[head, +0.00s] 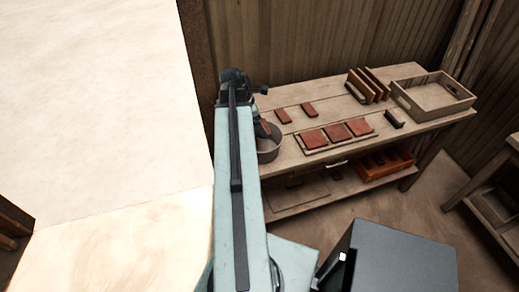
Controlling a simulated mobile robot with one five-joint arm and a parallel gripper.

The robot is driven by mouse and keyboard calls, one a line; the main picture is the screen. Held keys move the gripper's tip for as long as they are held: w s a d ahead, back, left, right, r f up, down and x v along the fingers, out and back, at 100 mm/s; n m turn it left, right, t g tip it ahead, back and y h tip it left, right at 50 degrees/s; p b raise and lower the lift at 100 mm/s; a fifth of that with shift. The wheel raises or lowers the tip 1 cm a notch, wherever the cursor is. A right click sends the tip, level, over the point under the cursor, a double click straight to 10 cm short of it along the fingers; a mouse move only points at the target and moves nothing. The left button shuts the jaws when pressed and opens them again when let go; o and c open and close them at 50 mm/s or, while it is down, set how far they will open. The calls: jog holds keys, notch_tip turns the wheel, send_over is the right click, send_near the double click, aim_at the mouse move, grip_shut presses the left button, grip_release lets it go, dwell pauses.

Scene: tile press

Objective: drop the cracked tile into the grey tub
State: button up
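The grey tub (270,155) stands at the left end of the wooden bench, partly hidden behind my arm. My gripper (261,122) points down at the tub, its fingers small and dark against the arm. A red-brown tile piece (265,129) shows at the fingertips, at the tub's rim and over its opening. I cannot tell whether the fingers grip it or it rests in the tub. Two loose red-brown tiles, a nearer one (283,116) and a farther one (308,109), lie right of the tub. No crack can be made out on any tile.
Three tiles (336,131) lie in a row on a low board on the bench. A small dark block (394,118), upright boards (370,86) and a wooden tray (402,99) stand farther right. An orange-brown crate (384,174) sits on the lower shelf.

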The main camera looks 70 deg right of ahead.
jog(key=shift+f+b, duration=0.35)
jog(key=shift+f, duration=0.5)
jog(key=shift+r, duration=0.1)
jog(key=o, duration=1.3)
jog(key=shift+s, duration=0.1)
jog(key=p+v, duration=0.7)
jog(key=v, duration=0.1)
